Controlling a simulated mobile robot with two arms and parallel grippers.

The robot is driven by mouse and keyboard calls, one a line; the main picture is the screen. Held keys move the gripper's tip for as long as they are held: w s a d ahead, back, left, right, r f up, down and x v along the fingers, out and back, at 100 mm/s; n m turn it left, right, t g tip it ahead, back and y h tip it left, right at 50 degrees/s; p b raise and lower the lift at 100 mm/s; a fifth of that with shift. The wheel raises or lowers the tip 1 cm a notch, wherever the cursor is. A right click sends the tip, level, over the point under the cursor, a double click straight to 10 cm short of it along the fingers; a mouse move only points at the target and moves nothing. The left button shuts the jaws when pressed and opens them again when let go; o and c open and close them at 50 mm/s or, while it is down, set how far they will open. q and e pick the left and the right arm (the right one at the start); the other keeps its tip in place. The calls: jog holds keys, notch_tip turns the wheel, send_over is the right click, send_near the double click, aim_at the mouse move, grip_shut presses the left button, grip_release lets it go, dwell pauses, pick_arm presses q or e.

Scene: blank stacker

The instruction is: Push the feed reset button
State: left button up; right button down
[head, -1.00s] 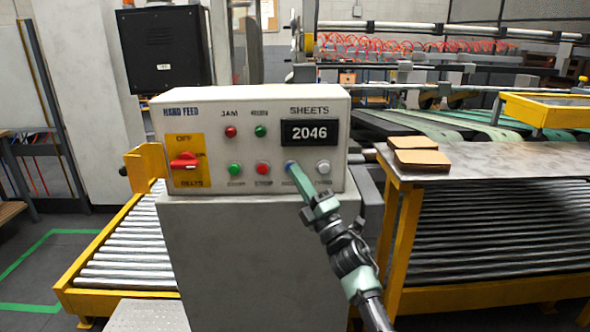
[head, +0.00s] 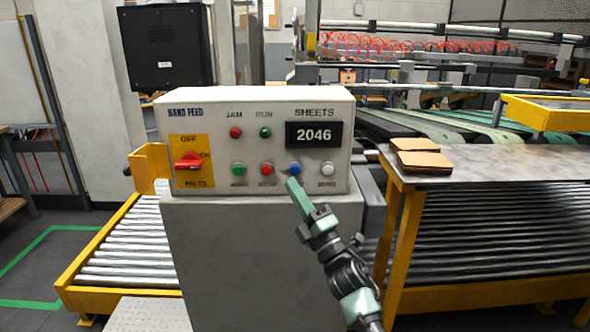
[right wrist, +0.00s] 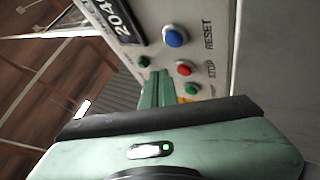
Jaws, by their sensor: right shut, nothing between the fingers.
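The feed reset button is the blue button (head: 295,168) on the front of the white HAND FEED control box (head: 215,103). In the right wrist view the blue button (right wrist: 174,36) has the word RESET beside it. My right gripper (head: 292,184) is shut and empty. Its fingertips are just below the blue button in the head view and leave the button's face uncovered. In the right wrist view the closed fingers (right wrist: 155,88) point toward the panel. A gap to the button shows there. My left gripper is not in view.
Beside the blue button are a red STOP button (head: 266,169), a green button (head: 238,169) and a white button (head: 327,168). A red rotary switch (head: 188,162) is at left. A table (head: 460,163) stands at right.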

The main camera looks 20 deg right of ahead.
jog(key=shift+s+a+r+p, duration=0.15)
jog(key=shift+s+p, duration=0.1)
jog(key=shift+s, duration=0.3)
jog(key=shift+s+a+p, duration=0.15)
jog(key=shift+s+p, duration=0.1)
jog(key=shift+s, duration=0.3)
jog(key=shift+w, duration=0.1)
